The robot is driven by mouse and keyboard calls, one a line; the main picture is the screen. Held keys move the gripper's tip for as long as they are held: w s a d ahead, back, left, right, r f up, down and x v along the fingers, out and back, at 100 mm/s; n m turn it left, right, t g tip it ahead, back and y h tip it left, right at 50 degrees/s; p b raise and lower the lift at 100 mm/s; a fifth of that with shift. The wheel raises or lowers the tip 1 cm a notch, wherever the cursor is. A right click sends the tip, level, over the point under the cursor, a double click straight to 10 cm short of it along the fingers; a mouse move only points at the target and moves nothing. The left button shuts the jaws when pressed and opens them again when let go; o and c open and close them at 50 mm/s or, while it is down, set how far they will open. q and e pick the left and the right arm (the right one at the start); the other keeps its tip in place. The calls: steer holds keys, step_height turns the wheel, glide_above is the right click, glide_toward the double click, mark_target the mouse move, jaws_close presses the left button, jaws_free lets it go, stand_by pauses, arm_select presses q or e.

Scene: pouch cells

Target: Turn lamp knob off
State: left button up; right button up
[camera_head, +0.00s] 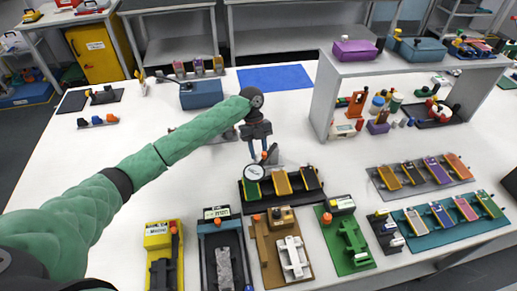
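A round white disc with a dark rim (254,172), which looks like a lamp or magnifier head, stands at the back left of a black tray (283,197). A small orange-red spot (264,155) shows just above it; I cannot tell whether this is the lamp knob. My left gripper (259,150) points down right behind and above the disc. Its fingers are small and dark here, so their opening and any contact are unclear. My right gripper is not seen.
In front stand several fixtures, including a yellow one (162,258) and a green one (347,243). A grey raised shelf (325,95) stands at the right. The white table is clear at the left (90,155).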

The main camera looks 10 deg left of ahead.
arm_select(q)
steer(key=shift+s+f, duration=0.1)
steer(key=shift+f, duration=0.1)
jaws_close()
